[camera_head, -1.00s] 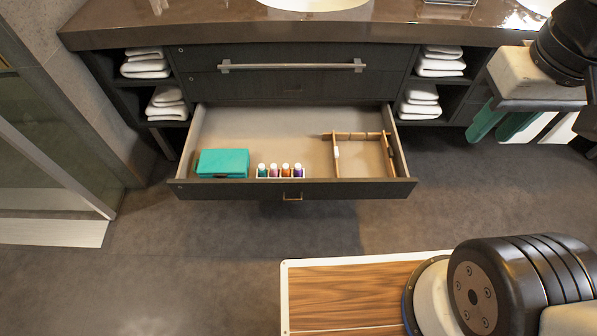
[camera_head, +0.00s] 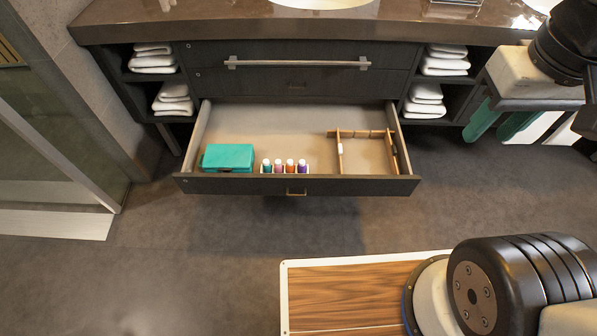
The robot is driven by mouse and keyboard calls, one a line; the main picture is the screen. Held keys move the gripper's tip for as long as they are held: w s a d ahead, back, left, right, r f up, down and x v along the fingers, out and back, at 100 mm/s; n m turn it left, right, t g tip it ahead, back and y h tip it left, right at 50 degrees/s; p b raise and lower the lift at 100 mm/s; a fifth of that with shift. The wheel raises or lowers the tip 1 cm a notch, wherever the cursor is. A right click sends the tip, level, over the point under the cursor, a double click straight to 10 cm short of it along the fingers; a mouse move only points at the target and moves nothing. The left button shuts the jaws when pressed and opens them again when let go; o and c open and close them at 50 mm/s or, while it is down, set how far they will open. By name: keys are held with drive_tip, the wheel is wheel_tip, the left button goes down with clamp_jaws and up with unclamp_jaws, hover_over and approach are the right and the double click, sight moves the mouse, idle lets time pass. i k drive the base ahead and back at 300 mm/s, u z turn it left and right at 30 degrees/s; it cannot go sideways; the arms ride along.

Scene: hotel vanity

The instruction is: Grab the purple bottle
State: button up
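Several small white-capped bottles stand in a row in a white holder (camera_head: 285,173) at the front of the open drawer (camera_head: 250,187). The rightmost bottle is dark purple (camera_head: 302,168). The second from the left is a lighter pinkish purple (camera_head: 278,168). A teal bottle (camera_head: 266,168) and an orange bottle (camera_head: 290,168) are the others. My gripper (camera_head: 502,124) shows at the right edge, with teal fingers hanging apart below a grey bar. It is far to the right of the bottles and holds nothing that I can see. Part of it is cut off by the frame.
A teal box (camera_head: 228,157) lies left of the bottles in the drawer. A wooden divider (camera_head: 341,154) stands to the right, with clear drawer floor between. Folded towels (camera_head: 173,99) fill the side shelves. A glass partition (camera_head: 60,110) is at left. The floor before the drawer is clear.

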sight(301, 165)
drive_tip(key=u, duration=0.85)
drive_tip(key=k, duration=1.1)
drive_tip(key=u, duration=0.95)
drive_tip(key=i, duration=1.35)
drive_tip(key=z, duration=1.55)
drive_tip(key=i, duration=0.85)
drive_tip(key=z, duration=0.9)
